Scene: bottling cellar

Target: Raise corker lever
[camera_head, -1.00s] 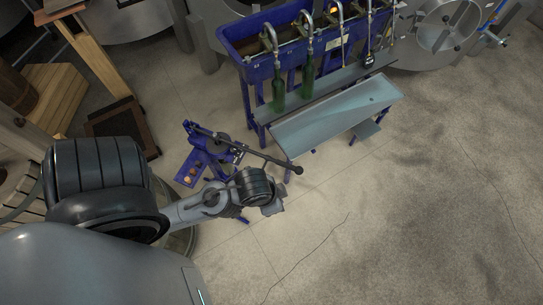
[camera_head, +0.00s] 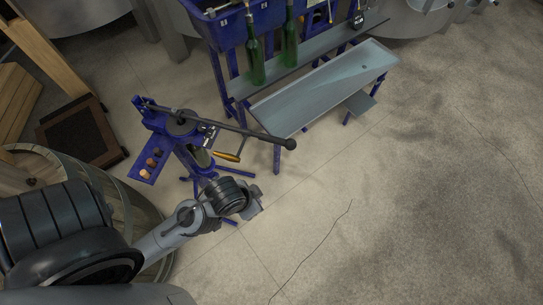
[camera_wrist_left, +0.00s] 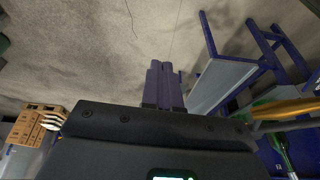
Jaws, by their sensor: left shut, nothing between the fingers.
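The blue floor corker (camera_head: 180,126) stands left of centre in the head view. A yellow handle (camera_head: 227,156) shows under the lever. My left gripper (camera_head: 257,199) is below and left of the knob in the picture, apart from the lever. In the left wrist view its fingers (camera_wrist_left: 164,84) are together and empty. A yellow bar (camera_wrist_left: 285,110), perhaps the same handle, lies to their right. My right gripper is not in view.
A blue filler stand with a grey tray (camera_head: 325,90) and green bottles (camera_head: 291,40) is behind and right of the corker. A wooden barrel (camera_head: 120,190) is close to my left arm. The floor (camera_head: 420,210) at right is clear. Boxes (camera_wrist_left: 38,122) show in the wrist view.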

